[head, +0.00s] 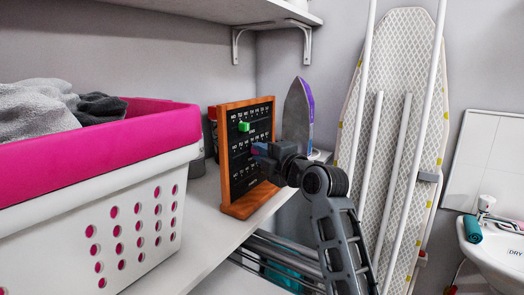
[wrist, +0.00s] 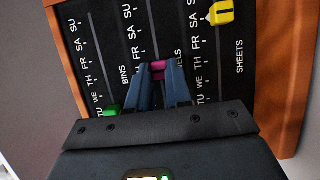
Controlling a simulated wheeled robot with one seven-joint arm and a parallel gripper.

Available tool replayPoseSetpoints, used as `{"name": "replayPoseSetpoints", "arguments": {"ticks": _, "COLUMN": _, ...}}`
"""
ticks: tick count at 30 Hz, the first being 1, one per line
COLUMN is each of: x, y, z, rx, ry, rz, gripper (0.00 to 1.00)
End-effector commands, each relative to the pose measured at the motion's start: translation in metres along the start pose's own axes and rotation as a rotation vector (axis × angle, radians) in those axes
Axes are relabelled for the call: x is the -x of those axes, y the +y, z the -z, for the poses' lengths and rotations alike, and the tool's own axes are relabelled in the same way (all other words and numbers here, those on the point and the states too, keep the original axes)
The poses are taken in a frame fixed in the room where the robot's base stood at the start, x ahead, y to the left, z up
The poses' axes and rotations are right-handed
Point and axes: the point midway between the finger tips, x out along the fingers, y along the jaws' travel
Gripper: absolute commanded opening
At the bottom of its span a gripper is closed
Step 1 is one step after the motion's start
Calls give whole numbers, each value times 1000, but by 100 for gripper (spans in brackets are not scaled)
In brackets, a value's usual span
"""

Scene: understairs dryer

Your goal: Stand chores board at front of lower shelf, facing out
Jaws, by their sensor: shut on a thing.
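The chores board (head: 234,170) is a black panel in an orange-brown wooden frame with a wooden foot. It stands upright at the front edge of the lower shelf (head: 205,235), its lettered face toward the open side. In the wrist view the board (wrist: 100,55) fills most of the picture, tilted, with day letters and words such as BINS and SHEETS. A green slider (head: 244,126) and a yellow slider (wrist: 222,13) sit on its face. My gripper (head: 262,151) is in front of the face, its blue fingers shut on a magenta slider (wrist: 158,68).
A white laundry basket (head: 130,215) with a pink liner and grey towels fills the shelf's left. An iron (head: 298,112) stands behind the board. An upper shelf (head: 210,12) hangs above. An ironing board (head: 390,120) and a sink (head: 495,245) are at right.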

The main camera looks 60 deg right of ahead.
Motion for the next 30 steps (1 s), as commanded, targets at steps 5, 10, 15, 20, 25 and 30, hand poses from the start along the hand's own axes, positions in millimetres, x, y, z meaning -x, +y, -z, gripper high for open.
{"name": "replayPoseSetpoints", "arguments": {"ticks": 5, "x": 0, "y": 0, "z": 0, "rx": 1, "ry": -1, "rz": -7, "gripper": 0}}
{"name": "replayPoseSetpoints", "arguments": {"ticks": 10, "x": 0, "y": -2, "z": 0, "rx": 0, "ry": 0, "rz": 0, "gripper": 32}}
{"name": "replayPoseSetpoints", "arguments": {"ticks": 15, "x": 0, "y": -2, "z": 0, "rx": 0, "ry": 0, "rz": 1, "gripper": 44}}
{"name": "replayPoseSetpoints", "arguments": {"ticks": 20, "x": 0, "y": -2, "z": 0, "rx": 0, "ry": 0, "rz": 1, "gripper": 44}}
{"name": "replayPoseSetpoints", "arguments": {"ticks": 25, "x": 4, "y": 0, "z": 0, "rx": 0, "ry": -1, "rz": 1, "gripper": 44}}
{"name": "replayPoseSetpoints", "arguments": {"ticks": 30, "x": 33, "y": -2, "z": 0, "rx": 0, "ry": -1, "rz": 1, "gripper": 44}}
